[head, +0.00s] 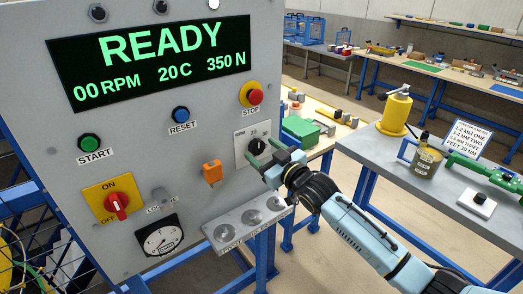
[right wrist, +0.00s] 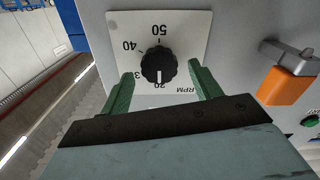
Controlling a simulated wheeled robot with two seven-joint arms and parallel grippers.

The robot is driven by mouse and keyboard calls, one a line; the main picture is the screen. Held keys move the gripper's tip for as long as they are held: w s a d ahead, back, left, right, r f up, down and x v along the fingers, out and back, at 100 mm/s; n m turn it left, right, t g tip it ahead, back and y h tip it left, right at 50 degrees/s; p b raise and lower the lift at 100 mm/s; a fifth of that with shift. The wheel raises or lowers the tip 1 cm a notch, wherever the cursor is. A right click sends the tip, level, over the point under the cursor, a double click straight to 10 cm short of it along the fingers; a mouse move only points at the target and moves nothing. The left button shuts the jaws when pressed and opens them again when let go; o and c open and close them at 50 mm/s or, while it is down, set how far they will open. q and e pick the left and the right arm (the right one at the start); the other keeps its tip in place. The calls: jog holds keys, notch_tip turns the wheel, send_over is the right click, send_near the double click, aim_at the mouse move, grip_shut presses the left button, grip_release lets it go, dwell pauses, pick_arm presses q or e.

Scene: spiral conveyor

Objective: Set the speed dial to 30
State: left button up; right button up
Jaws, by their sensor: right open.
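The speed dial (head: 257,147) is a black knob on a white plate (head: 244,134) marked RPM, on the grey control panel. In the right wrist view the dial (right wrist: 158,66) appears upside down, with its white mark pointing at 20. The 30 is partly hidden by a finger; 40 and 50 are readable. My right gripper (head: 266,153) is open at the dial. In the right wrist view its green fingers (right wrist: 160,80) stand either side of the knob, with gaps, not closed on it. My left gripper is not in view.
The panel display (head: 160,62) reads READY, 00 RPM, 20 C, 350 N. An orange handle (head: 212,172) sits left of the dial, and the red STOP button (head: 254,96) above it. A metal shelf (head: 247,222) juts out below. Workbenches stand to the right.

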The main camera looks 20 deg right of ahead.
jog(key=shift+w+a, duration=0.25)
jog(key=shift+w, duration=0.4)
jog(key=shift+c, duration=0.2)
jog(key=c, duration=0.9)
